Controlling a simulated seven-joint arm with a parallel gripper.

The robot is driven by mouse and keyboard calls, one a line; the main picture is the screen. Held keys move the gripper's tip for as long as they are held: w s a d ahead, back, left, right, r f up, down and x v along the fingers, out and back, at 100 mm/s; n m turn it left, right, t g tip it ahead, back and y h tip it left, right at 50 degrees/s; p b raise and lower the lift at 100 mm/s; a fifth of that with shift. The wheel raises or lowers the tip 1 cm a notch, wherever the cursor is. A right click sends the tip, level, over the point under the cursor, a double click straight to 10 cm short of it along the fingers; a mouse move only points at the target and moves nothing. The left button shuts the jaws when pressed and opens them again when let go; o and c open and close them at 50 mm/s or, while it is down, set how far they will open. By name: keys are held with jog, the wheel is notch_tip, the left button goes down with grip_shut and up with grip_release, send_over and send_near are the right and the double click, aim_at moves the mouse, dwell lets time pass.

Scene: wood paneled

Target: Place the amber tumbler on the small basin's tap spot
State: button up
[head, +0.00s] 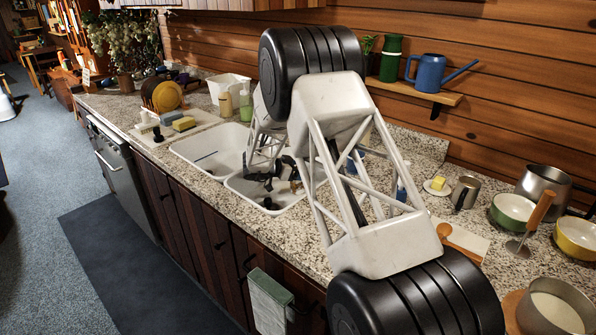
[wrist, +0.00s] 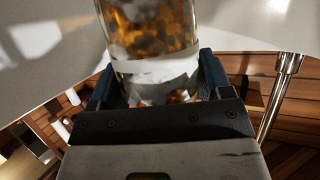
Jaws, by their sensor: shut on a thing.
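My gripper (head: 284,178) is over the right-hand basin (head: 243,189) of the white double sink, partly hidden behind my own arm. In the wrist view my gripper (wrist: 160,92) has its fingers on both sides of the amber tumbler (wrist: 155,45). The tumbler is clear glass with an amber speckled pattern, and its upper part runs out of the picture. In the head view the tumbler is mostly hidden, and I cannot tell whether it touches the basin. A chrome tap pipe (wrist: 277,95) shows at the right of the wrist view. The tap spot itself cannot be made out.
The left basin (head: 210,146) looks empty but for a dark item. Sponges (head: 183,124), a green soap bottle (head: 245,106) and plates stand beyond it. A metal mug (head: 465,192), bowls (head: 513,211) and a pot (head: 556,308) crowd the right counter.

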jog(key=shift+f, duration=0.25)
dwell(0.3)
jog(key=o, duration=1.1)
jog(key=v, duration=0.7)
jog(key=shift+s+a, duration=0.2)
jog(key=shift+a, duration=0.1)
jog(key=shift+r, duration=0.15)
jog(key=shift+r, duration=0.1)
